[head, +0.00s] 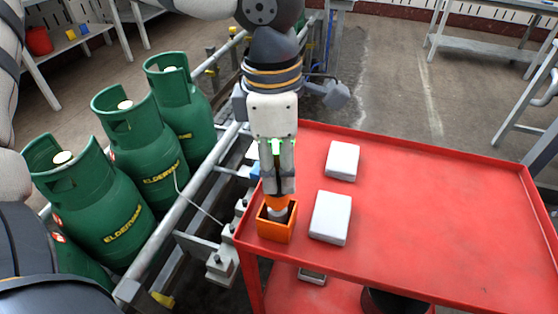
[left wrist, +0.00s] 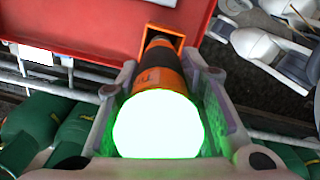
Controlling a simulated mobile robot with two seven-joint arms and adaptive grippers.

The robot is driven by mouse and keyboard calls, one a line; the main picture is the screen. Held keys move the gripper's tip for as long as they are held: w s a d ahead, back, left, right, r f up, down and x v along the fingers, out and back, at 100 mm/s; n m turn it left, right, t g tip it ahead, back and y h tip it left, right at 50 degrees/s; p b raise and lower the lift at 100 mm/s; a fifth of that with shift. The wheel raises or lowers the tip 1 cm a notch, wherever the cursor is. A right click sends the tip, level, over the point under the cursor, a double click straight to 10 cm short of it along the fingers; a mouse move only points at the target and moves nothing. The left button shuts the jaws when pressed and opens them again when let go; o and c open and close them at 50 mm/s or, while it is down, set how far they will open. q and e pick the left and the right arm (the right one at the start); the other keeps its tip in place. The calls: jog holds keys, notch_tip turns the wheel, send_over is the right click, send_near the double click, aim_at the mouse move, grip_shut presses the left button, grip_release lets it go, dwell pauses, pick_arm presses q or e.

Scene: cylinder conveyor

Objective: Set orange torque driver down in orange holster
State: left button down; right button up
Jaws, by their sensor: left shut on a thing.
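The orange torque driver (head: 274,203) hangs upright below my left gripper (head: 278,188), which is shut around its body. Its lower end, with a pale collar, is at the open top of the orange holster (head: 277,232); the tip is hidden, so I cannot tell how deep it sits. The holster is a square box at the near left corner of the red cart top. In the left wrist view, the driver (left wrist: 161,72) lies between the fingers of my left gripper (left wrist: 162,88), its glowing end toward the camera. The holster's rim (left wrist: 178,42) shows beyond it.
Two white boxes (head: 342,160) (head: 330,218) lie on the red cart (head: 430,215), right of the holster. Several green gas cylinders (head: 141,146) stand on the conveyor at left, behind a metal rail (head: 180,210). The cart's right part is clear.

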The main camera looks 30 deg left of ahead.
pick_arm(q)
jog(key=shift+f, duration=1.55)
jog(key=c, duration=1)
grip_release()
jog(key=r, duration=1.2)
jog(key=shift+s+a, duration=0.2)
jog(key=shift+s, duration=0.05)
